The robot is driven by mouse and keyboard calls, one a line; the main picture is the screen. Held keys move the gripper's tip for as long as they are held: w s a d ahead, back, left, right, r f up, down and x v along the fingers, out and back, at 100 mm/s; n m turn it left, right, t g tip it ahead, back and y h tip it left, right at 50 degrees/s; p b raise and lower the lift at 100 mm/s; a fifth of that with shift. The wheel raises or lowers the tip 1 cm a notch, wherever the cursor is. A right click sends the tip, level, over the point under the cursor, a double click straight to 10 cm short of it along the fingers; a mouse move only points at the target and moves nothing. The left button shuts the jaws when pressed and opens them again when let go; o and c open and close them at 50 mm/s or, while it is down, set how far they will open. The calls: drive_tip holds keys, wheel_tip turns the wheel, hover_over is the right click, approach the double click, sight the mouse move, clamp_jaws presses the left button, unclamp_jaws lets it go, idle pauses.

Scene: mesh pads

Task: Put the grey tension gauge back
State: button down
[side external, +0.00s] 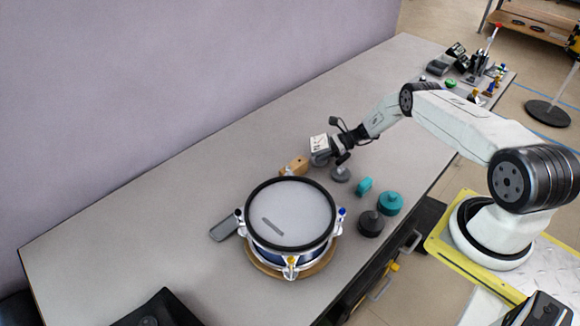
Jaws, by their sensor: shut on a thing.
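My gripper (341,159) is above the table to the upper right of the drum, pointing down. It is shut on a small round grey piece, which looks like the grey tension gauge (340,175), just below the fingertips. The fingers are small here, and I cannot tell whether the gauge touches the table. A drum (290,214) with a pale mesh head and black rim sits on a round wooden base (262,268). A short grey bar (273,226) lies on its head.
Right of the drum stand a teal block (364,185), a teal round piece (390,203) and a dark round piece (370,223). A wooden block (295,167) is behind the drum, and a flat grey piece (224,227) is left.

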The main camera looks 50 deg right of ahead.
drive_tip(key=shift+c, duration=1.7)
unclamp_jaws()
drive_tip(key=shift+f, duration=0.15)
drive_tip(key=shift+s+d+r, duration=0.1)
drive_tip(key=shift+d+r, duration=0.15)
drive_tip(key=v, duration=1.1)
drive_tip(key=shift+s+d, duration=0.15)
drive_tip(key=shift+d, duration=0.05)
drive_tip(key=shift+a+r, duration=0.1)
